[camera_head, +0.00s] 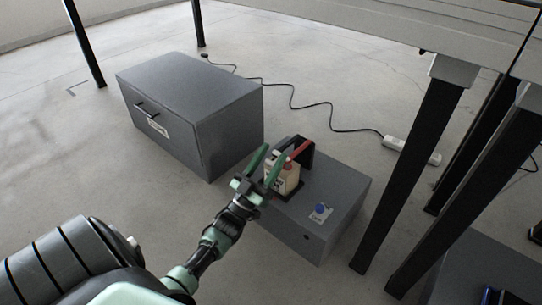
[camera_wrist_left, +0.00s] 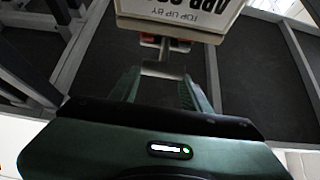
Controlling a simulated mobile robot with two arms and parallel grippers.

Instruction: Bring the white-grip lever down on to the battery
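The cream battery (camera_head: 283,180) stands upright on the grey box, beside a black arched frame (camera_head: 307,152) with a red bar (camera_head: 300,149). In the left wrist view a white face with printed text, likely the battery (camera_wrist_left: 180,14), fills the top, with a small red and pale part (camera_wrist_left: 165,45) below it. My left gripper (camera_head: 264,160) is in front of the battery in the head view, its green fingers apart. The wrist view also shows the fingers (camera_wrist_left: 160,88) spread. I cannot make out the white grip of the lever for sure. My right gripper is out of view.
A black cable runs behind to a white power strip (camera_head: 412,150). Dark table legs (camera_head: 410,170) stand close on the right.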

